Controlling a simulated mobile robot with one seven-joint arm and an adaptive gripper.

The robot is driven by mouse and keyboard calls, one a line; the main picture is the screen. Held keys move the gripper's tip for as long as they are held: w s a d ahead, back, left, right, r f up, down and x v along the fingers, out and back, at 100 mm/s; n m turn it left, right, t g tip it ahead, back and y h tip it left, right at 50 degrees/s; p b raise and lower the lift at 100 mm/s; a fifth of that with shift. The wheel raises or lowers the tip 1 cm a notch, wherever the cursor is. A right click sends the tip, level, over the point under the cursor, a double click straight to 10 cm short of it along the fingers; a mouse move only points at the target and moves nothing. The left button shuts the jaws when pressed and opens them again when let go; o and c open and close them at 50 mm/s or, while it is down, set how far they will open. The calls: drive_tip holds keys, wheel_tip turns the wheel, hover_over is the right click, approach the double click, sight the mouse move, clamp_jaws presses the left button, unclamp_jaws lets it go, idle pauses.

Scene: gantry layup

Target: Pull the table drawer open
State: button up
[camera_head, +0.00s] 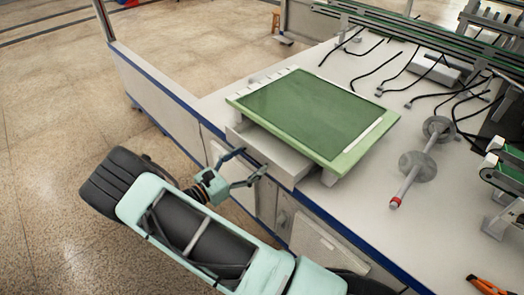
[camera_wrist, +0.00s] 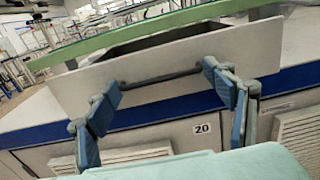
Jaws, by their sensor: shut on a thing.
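The drawer's plain white front (camera_head: 268,153) shows below the green-topped board (camera_head: 310,112) at the table's edge in the head view. In the wrist view the drawer front (camera_wrist: 150,62) carries a thin dark handle (camera_wrist: 165,78), and a dark gap shows behind its top edge, so it stands partly out. My gripper (camera_head: 252,164) is at the drawer front. In the wrist view my gripper (camera_wrist: 163,76) has one blue finger at each end of the handle, shut on it lengthwise. The drawer's inside is mostly hidden.
The white table (camera_head: 385,220) has a blue edge and cabinet doors below. A grey dumbbell-shaped tool (camera_head: 416,168) lies right of the board, with black cables (camera_head: 400,70) behind. Orange-handled pliers (camera_head: 485,285) lie at bottom right. Open floor (camera_head: 50,150) is at left.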

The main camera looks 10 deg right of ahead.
drive_tip(key=v, duration=1.2)
drive_tip(key=shift+s+b, duration=0.3)
drive_tip(key=shift+s, duration=0.05)
drive_tip(key=shift+a+f, duration=0.1)
drive_tip(key=o, duration=1.5)
drive_tip(key=shift+o, duration=0.2)
drive_tip(key=v, duration=1.2)
